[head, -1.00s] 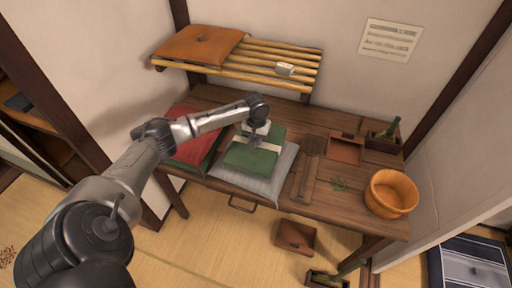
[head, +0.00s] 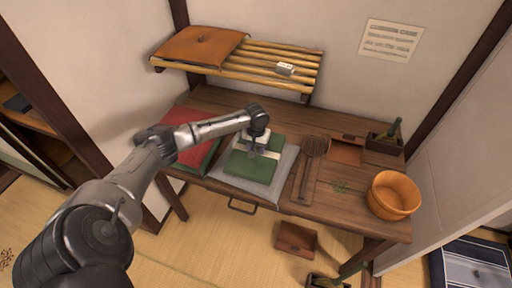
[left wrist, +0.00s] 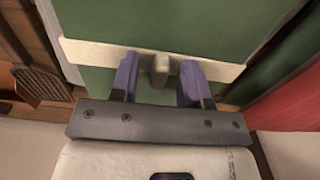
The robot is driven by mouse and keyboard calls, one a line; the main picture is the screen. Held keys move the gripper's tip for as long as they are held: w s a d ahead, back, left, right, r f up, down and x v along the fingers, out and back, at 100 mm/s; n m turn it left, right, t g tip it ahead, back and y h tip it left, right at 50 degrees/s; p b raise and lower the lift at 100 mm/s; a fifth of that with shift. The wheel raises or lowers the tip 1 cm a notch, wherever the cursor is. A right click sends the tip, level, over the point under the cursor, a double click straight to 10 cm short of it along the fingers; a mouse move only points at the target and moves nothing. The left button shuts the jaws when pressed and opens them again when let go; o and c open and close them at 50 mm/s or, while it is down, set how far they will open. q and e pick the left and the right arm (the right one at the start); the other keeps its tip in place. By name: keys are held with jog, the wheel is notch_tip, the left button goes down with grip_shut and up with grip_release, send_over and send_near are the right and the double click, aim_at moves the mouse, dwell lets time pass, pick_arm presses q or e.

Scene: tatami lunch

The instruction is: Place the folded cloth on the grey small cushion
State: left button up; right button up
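The folded cloth (head: 262,170) is a green flat bundle with a cream band and a small beige knob (left wrist: 160,68). It lies flat on the grey small cushion (head: 288,166), whose grey edges show around it. The cloth also fills much of the left wrist view (left wrist: 105,22). My left gripper (head: 255,148) points down over the middle of the cloth. In the left wrist view its two purple fingers (left wrist: 160,78) stand on either side of the knob, with a visible gap on each side. My right gripper is not in view.
A red flat cushion or cloth (head: 196,152) lies left of the grey cushion. A dark brown paddle-like object (head: 312,149), an open tray (head: 345,151) and an orange tub (head: 393,196) are to the right. A slatted shelf (head: 262,66) with an orange cushion (head: 200,45) hangs behind.

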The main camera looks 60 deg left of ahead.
aim_at(256, 148)
pick_arm(q)
jog(key=shift+r, duration=0.1)
notch_tip(256, 148, up, 12)
jog(key=p, duration=0.3)
dwell(0.4)
